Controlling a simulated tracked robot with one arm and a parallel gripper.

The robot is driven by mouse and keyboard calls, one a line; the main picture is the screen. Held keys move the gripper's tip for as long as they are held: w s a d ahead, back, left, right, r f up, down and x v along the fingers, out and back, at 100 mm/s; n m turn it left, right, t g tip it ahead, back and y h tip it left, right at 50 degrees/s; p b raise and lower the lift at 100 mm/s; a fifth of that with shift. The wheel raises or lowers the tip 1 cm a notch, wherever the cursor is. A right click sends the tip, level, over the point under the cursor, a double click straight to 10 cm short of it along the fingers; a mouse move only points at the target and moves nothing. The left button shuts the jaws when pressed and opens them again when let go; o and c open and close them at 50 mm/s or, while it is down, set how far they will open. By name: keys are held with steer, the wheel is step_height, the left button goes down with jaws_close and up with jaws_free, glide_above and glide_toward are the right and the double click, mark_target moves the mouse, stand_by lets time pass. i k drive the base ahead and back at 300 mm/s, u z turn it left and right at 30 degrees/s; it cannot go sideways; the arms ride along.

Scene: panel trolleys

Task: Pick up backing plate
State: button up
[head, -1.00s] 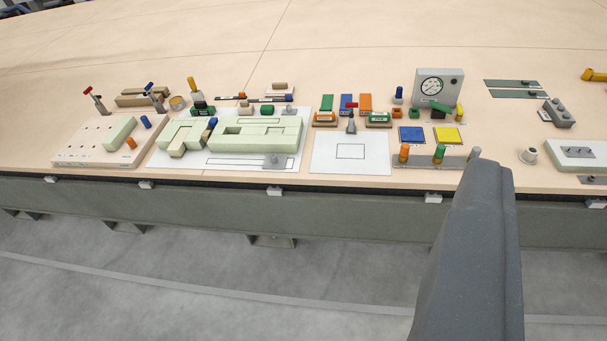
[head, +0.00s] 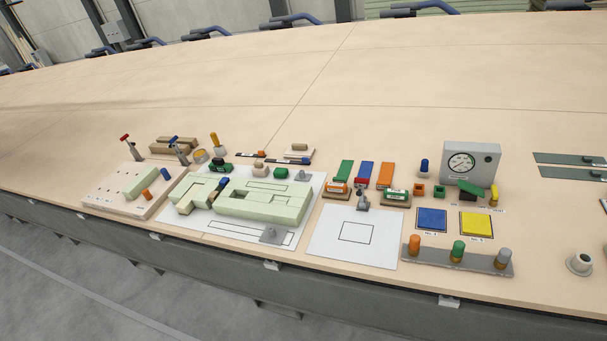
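I cannot tell for sure which thing is the backing plate. A flat grey plate with a small knob (head: 273,236) lies at the front of a white printed sheet (head: 215,232), beside pale green blocks (head: 265,203). Two thin dark grey-green strips (head: 568,159) lie flat at the right edge, partly cut off by the frame. My gripper is not in view, so its state and what it may hold are hidden.
A second white sheet with a printed rectangle (head: 355,235) lies mid-front. To its right are a blue pad (head: 432,219), a yellow pad (head: 477,223), a peg rail (head: 457,259) and a gauge box (head: 471,164). The table's far part is clear.

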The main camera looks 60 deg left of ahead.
mark_target(271, 235)
steer(key=u, duration=0.35)
steer(key=i, duration=1.25)
steer(key=u, duration=0.85)
